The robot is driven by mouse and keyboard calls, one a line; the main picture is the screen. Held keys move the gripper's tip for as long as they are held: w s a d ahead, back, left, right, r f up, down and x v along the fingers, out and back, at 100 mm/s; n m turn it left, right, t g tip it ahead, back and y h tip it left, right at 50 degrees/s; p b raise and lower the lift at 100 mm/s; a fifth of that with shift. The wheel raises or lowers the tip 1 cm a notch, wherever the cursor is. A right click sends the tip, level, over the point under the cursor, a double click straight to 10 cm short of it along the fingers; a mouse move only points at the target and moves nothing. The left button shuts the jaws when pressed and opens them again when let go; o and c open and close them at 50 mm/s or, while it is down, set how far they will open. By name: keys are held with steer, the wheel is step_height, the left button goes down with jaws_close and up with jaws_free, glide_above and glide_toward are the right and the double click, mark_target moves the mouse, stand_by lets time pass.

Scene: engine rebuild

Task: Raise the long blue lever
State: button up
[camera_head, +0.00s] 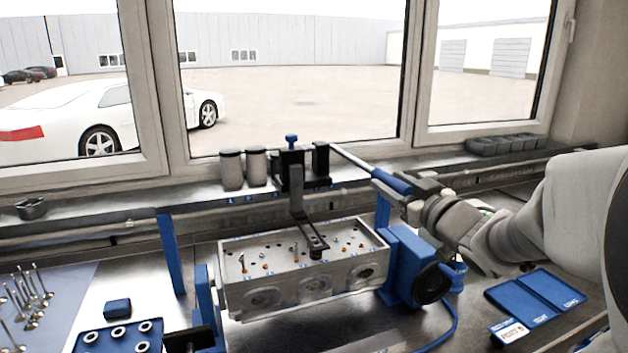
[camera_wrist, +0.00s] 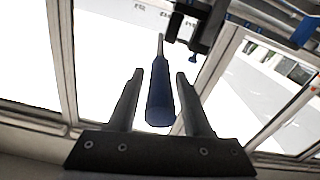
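The long lever has a thin metal rod and a blue handle (camera_head: 391,181). In the head view it runs from the black fixture (camera_head: 291,172) behind the engine block down to the right, towards my gripper (camera_head: 408,192). In the wrist view the blue handle (camera_wrist: 160,104) lies lengthwise between the two fingers of my gripper (camera_wrist: 159,74). Bright gaps show on both sides of the handle, so the gripper is open around it. The fingers' far contact side is hidden in the head view.
The grey cylinder head (camera_head: 305,275) sits in a blue stand (camera_head: 405,262) below the lever. A black bracket arm (camera_head: 298,200) reaches over it. Grey cylinders (camera_head: 231,169) stand on the window ledge. A blue case (camera_head: 535,300) lies at right, valves (camera_head: 27,298) at left.

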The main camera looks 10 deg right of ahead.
jaws_close()
stand_by(1.2)
